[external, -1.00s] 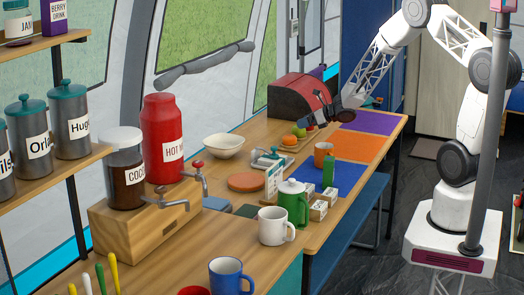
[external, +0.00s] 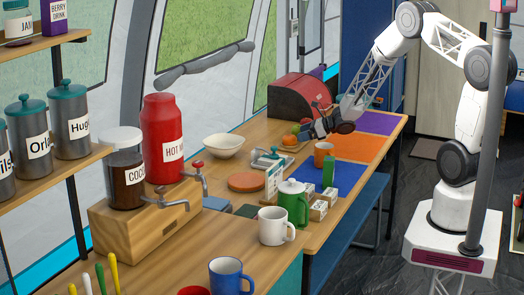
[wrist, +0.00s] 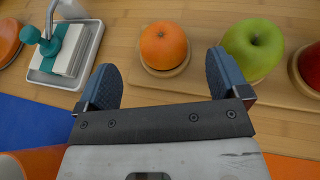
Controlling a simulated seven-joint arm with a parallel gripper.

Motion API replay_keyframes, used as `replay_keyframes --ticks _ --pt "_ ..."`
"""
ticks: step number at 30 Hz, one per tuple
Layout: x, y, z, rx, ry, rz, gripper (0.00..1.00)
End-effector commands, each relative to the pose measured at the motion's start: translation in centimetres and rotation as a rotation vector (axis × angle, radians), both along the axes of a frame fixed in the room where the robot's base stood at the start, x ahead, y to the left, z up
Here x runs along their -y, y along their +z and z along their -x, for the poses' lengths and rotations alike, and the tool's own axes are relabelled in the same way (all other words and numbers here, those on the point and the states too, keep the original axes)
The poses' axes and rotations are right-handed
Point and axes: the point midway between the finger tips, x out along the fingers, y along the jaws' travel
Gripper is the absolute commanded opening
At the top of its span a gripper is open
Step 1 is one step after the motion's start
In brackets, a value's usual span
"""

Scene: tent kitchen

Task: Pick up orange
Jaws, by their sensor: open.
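An orange (wrist: 164,46) sits in a round wooden holder on a wooden board in the wrist view, upper middle. In the external view the orange (external: 289,140) shows small beside my gripper. My gripper (wrist: 164,82) is open and empty, its two blue-grey fingers spread to either side below the orange. The fingertips are apart from the orange. In the external view my gripper (external: 318,122) hangs over the counter near the fruit, and its fingertips are hard to make out there.
A green apple (wrist: 254,48) stands right of the orange, close to the right finger. A red apple (wrist: 310,66) is at the right edge. A tray (wrist: 88,58) with a teal-handled tool lies left. An orange mug (external: 322,154) stands nearby on the counter.

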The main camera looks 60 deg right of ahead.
Motion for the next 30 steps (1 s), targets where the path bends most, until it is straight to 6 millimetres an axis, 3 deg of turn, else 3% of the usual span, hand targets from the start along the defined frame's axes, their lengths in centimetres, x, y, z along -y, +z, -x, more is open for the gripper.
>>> replay_keyframes --ticks 17,30 --pt "-0.2 -0.3 -0.9 0.000 -0.001 0.000 0.93" --pt "-1.1 -2.1 -4.3 0.000 0.000 -0.001 0.93"
